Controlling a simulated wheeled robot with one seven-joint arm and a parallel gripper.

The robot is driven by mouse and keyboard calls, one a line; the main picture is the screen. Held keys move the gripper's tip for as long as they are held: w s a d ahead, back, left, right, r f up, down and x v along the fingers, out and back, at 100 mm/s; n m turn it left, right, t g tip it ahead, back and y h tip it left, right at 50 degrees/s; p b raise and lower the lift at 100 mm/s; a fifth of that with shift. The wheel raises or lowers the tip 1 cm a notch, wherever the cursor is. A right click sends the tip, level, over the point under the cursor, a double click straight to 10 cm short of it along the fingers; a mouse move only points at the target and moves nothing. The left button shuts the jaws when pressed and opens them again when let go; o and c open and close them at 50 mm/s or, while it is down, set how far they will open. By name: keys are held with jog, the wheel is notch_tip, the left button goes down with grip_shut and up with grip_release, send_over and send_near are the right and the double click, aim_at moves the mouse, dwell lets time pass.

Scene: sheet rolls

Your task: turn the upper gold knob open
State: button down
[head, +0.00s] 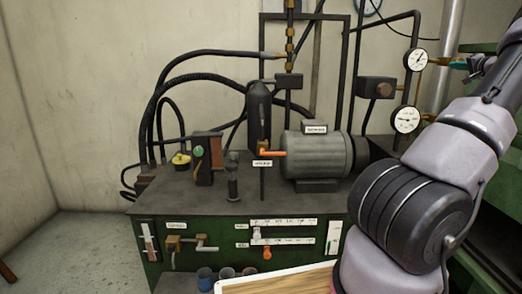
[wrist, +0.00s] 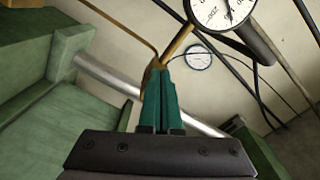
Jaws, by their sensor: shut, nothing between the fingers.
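A gold fitting (head: 437,67) sticks out to the right of the upper round white gauge (head: 416,59) in the head view. The wrist view shows it as a gold stem (wrist: 178,45) running down from the gauge (wrist: 222,10) to my fingertips. I cannot make out a separate knob shape at its end. A similar gold fitting (head: 428,117) sits beside the lower gauge (head: 406,119). My gripper (head: 456,62) has teal fingers pressed together, empty, at the right end of the upper fitting. In the wrist view the fingertips (wrist: 159,72) overlap the stem's end; I cannot tell whether they touch.
A green bench (head: 200,208) carries a grey motor (head: 318,155), hoses and an orange-handled valve (head: 272,152). Dark pipes (head: 347,80) rise behind. Green machinery stands at right (head: 495,170). A silver pipe (wrist: 110,78) runs behind my gripper.

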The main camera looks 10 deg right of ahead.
jog(key=shift+d+r, duration=0.1)
jog(key=shift+d, duration=0.2)
dwell(0.7)
jog(key=shift+d+f, duration=0.25)
jog(key=shift+f, duration=0.2)
dwell(0.6)
jog(key=s+a, duration=0.1)
jog(key=s, duration=0.4)
jog(key=shift+s+a+f, duration=0.25)
jog(key=shift+s+a, duration=0.15)
dwell(0.4)
jog(key=w+d, duration=0.1)
jog(key=w, duration=0.5)
jog(key=shift+r, duration=0.35)
